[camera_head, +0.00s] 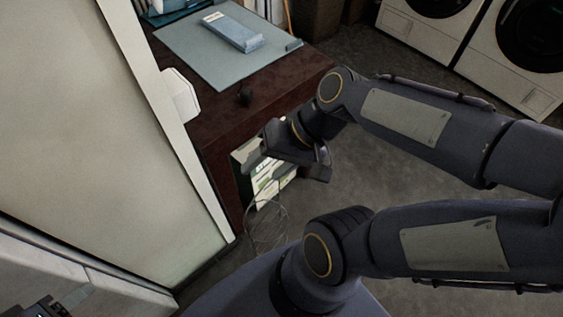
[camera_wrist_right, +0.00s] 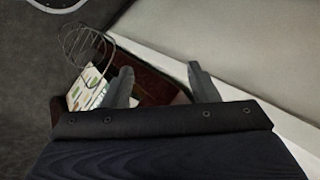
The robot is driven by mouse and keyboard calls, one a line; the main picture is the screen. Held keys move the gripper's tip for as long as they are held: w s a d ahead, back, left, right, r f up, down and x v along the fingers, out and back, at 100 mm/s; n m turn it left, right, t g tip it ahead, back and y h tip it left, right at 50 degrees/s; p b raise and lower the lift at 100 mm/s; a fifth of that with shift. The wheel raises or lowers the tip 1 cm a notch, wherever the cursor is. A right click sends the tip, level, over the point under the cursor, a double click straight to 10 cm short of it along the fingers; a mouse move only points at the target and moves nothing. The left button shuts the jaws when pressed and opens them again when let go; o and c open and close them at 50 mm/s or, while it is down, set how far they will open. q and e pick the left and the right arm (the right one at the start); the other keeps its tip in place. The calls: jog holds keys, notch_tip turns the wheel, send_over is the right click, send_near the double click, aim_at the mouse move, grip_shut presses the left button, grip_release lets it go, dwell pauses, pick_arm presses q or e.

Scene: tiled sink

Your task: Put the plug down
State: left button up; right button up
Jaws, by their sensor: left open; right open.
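No plug can be clearly made out. A white box-shaped fitting (camera_head: 181,97) sticks out from the pale wall's edge beside the desk. My right gripper (camera_head: 288,163) is by the desk's front side, below its top. In the right wrist view its two fingers (camera_wrist_right: 160,72) are apart with nothing between them. My left gripper (camera_head: 50,303) shows only partly at the lower left corner, in front of the pale panels. It is open, and nothing is seen held in it.
The desk (camera_head: 215,113) carries a grey-blue mat (camera_head: 200,60) with a blue box (camera_head: 232,32). The pale wall (camera_head: 90,120) is close on the left. White washing machines (camera_head: 430,30) stand at the back right.

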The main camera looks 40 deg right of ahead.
jog(key=n+h, duration=0.1)
jog(key=s+d+n+t, duration=0.1)
jog(key=s+n+t+h, duration=0.1)
jog(key=n, duration=0.1)
jog(key=shift+d+r+h, duration=0.3)
jog(key=shift+d, duration=0.1)
notch_tip(320, 180, up, 13)
jog(key=p, duration=1.3)
jog(key=shift+r, duration=0.15)
